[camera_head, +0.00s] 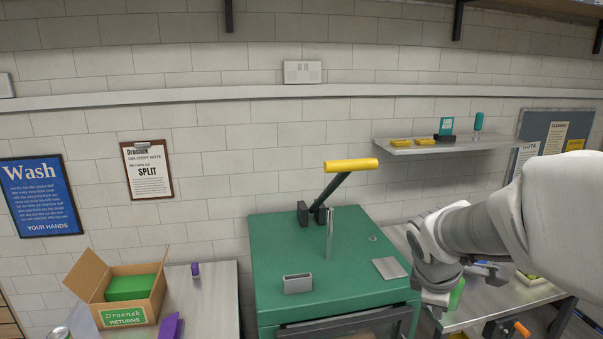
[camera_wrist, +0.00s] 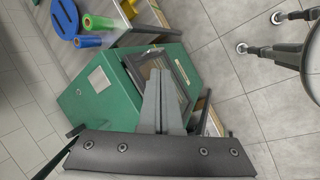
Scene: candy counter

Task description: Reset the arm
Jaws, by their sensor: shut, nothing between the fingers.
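My arm (camera_head: 470,235) reaches in from the right in the head view, its wrist over the side table right of the green cabinet (camera_head: 345,243). My gripper (camera_wrist: 159,75) shows in the wrist view with its two grey fingers together and nothing between them. Behind the fingers, the green cabinet (camera_wrist: 75,107) appears turned on its side, with a dark-framed front. How far the fingers are from the cabinet cannot be told.
A yellow-handled lever (camera_head: 350,165) stands up on the cabinet. A cardboard returns box (camera_head: 150,285) is on the left table (camera_head: 210,300). A wall shelf (camera_head: 440,146) holds small items above my arm. In the wrist view, a stool (camera_wrist: 290,48) stands on open tiled floor.

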